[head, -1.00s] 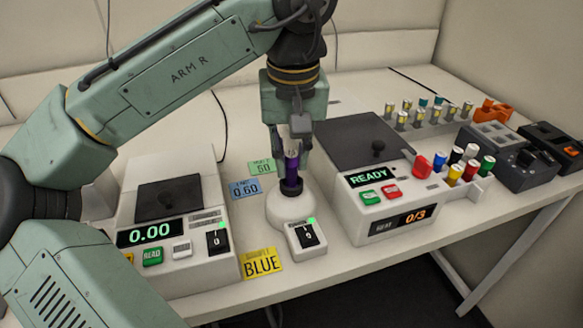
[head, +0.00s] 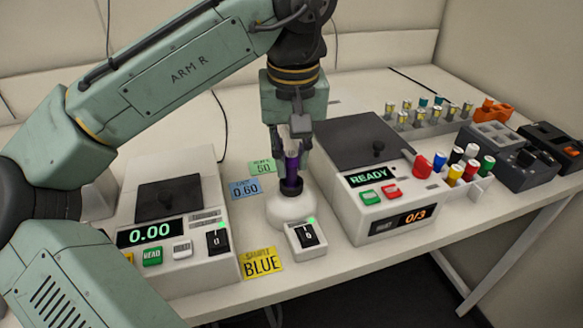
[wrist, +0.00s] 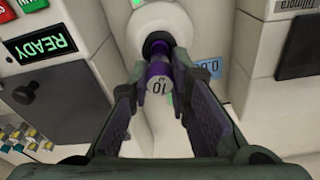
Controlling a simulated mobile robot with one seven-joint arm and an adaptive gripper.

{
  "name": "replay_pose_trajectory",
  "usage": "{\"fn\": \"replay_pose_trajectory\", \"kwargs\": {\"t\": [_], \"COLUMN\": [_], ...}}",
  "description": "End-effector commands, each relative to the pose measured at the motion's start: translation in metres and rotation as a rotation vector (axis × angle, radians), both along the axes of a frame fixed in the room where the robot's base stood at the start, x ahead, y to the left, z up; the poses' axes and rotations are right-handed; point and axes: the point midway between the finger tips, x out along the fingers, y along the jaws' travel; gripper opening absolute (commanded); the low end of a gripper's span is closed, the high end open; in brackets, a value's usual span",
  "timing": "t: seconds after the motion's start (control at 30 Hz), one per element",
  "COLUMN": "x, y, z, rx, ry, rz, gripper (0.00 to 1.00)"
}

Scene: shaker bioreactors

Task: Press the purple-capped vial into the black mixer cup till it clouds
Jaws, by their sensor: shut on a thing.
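The purple-capped vial (head: 292,166) stands upright at the mouth of the black mixer cup (head: 291,187). My gripper (head: 291,155) is shut on the vial from above. The cup sits on the white mixer base (head: 290,212). The vial's lower end is hidden in the cup, so I cannot tell whether its contents are cloudy.
A white device reading 0.00 (head: 150,235) stands left of the mixer. A device reading READY (head: 369,177) stands close on the right, with several coloured-cap vials (head: 470,165) beyond. A switch box (head: 306,240) and yellow BLUE card (head: 261,263) lie in front.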

Motion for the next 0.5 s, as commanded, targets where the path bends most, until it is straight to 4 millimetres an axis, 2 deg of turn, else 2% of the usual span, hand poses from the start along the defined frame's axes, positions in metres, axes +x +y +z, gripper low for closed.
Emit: {"fn": "replay_pose_trajectory", "kwargs": {"t": [0.27, 0.5], "x": [0.000, 0.000], "y": [0.000, 0.000], "z": [0.001, 0.014], "rx": [0.000, 0.000], "ry": [0.000, 0.001], "rz": [0.000, 0.000], "gripper": [0.00, 0.00]}}
